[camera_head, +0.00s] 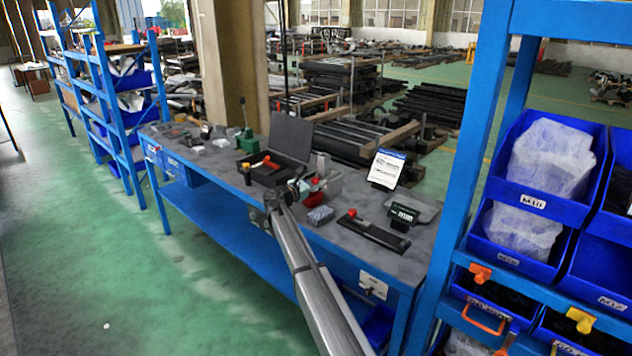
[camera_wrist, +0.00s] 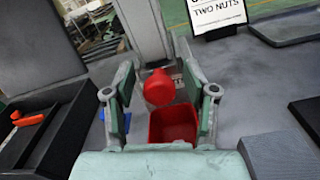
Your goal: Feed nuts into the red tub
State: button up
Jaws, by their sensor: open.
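The red tub (camera_wrist: 174,124) is an open box on the bench, below and between my fingers in the wrist view. A rounded red piece (camera_wrist: 159,88) shows just above it, in front of a grey upright column (camera_wrist: 146,28). My gripper (camera_wrist: 156,68) is open, with one finger on each side of the red piece in the picture; I cannot tell whether they touch it. In the head view my gripper (camera_head: 285,192) is over the bench beside the grey device (camera_head: 327,180), and red shows there, partly hidden. No nuts can be made out.
An open black case (camera_head: 285,150) with a red-handled tool lies left of my gripper. A small grey box (camera_head: 320,215), a dark flat tray (camera_head: 373,235) and a sign (camera_head: 386,168) are on the right. Blue shelves with bins (camera_head: 545,165) stand at the far right.

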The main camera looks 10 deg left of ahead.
jog(key=v, duration=1.2)
